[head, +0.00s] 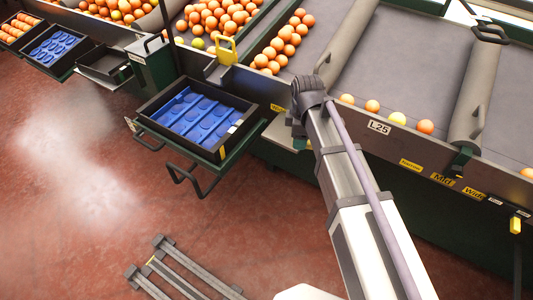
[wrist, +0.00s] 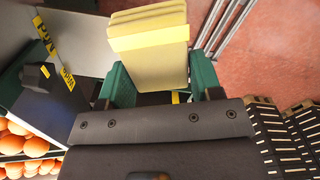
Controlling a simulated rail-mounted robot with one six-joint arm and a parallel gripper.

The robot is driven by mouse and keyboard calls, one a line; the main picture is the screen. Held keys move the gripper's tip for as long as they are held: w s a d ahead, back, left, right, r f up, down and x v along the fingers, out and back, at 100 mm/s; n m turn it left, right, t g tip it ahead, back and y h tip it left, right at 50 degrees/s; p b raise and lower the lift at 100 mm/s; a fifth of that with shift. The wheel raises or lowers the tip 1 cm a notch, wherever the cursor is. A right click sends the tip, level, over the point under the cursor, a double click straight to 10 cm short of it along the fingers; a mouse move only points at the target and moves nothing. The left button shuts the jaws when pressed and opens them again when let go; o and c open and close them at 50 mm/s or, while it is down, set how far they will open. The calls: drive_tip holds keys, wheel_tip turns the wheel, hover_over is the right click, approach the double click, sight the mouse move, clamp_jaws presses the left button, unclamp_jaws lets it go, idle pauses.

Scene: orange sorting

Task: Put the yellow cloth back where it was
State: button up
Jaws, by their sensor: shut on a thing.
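The yellow cloth (wrist: 150,42) shows in the wrist view as a thick folded block with visible layers. My gripper (wrist: 160,78) is shut on it, with one green finger on each side. The lower end of the cloth lies between the fingers and the rest sticks out past them. In the head view the end of my arm is over the edge of the sorting line, left of the L25 label (head: 379,127).
A black crate with a blue tray (head: 205,116) stands on a green stand left of my arm. Oranges (head: 283,45) lie on the grey belts behind, and several sit along the front edge. A yellow bracket (head: 227,50) stands on the ledge. The red floor (head: 70,180) is clear at left.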

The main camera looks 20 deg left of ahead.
drive_tip(key=s+d+f+b, duration=0.2)
drive_tip(key=s+f+b, duration=0.1)
drive_tip(key=f, duration=0.3)
hover_over(283, 131)
drive_tip(key=shift+w, duration=0.1)
wheel_tip(283, 131, down, 4)
drive_tip(key=b, duration=0.3)
drive_tip(key=shift+b, duration=0.35)
drive_tip(key=shift+r, duration=0.25)
drive_tip(key=shift+f, duration=0.15)
drive_tip(key=o, duration=0.8)
drive_tip(key=shift+o, duration=0.2)
